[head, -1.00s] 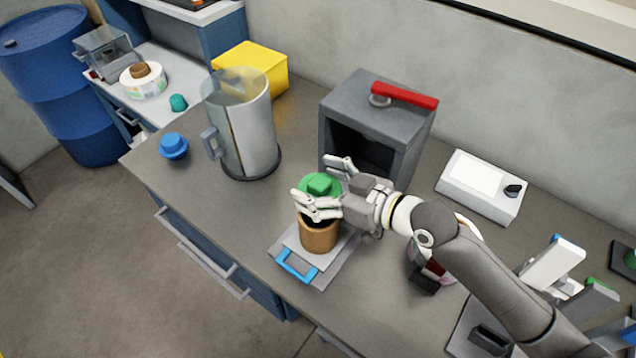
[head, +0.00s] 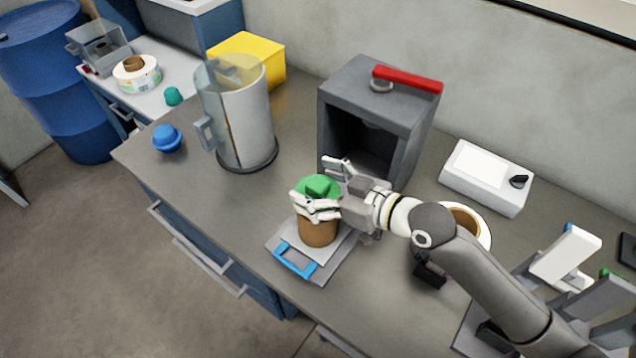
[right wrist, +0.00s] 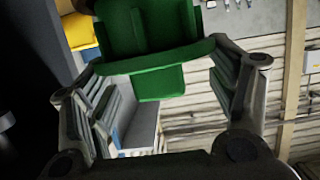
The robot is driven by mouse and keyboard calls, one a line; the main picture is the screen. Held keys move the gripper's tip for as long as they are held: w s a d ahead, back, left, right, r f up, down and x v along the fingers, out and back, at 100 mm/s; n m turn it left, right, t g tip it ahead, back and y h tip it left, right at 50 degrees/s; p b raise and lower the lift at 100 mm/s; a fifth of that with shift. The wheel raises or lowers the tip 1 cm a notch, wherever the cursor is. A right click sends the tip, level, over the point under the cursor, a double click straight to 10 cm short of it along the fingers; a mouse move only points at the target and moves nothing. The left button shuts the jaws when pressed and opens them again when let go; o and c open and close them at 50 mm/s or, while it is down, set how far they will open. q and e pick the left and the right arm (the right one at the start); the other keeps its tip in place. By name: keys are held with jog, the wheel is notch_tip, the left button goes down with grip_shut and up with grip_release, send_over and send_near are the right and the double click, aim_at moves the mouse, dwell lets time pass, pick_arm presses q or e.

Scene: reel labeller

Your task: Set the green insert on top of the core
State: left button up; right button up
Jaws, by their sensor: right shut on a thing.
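The green insert (head: 318,186) is held in my right gripper (head: 322,203), whose fingers are shut on it. It also fills the upper middle of the right wrist view (right wrist: 152,45), between the fingers. The brown cylindrical core (head: 318,233) stands upright on a grey plate with a blue handle (head: 296,262), near the front edge of the bench. The insert is right above the core. The fingers cover the join, so I cannot tell whether the two touch. My left gripper is not in view.
A grey open-fronted press with a red lever (head: 408,79) stands just behind. A clear-and-grey cylinder (head: 243,125) and a blue knob-like piece (head: 167,138) are to the left. A white device (head: 487,178) and a reel (head: 478,222) are to the right. The bench front left is clear.

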aim_at(326, 193)
jog(key=shift+r+p, duration=0.1)
jog(key=shift+p, duration=0.2)
dwell(0.6)
jog(key=shift+f+b, duration=0.5)
jog(key=shift+f, duration=0.25)
jog(key=o, duration=0.8)
jog(key=shift+r, duration=0.1)
jog(key=shift+p+v, duration=0.7)
jog(key=shift+v, duration=4.85)
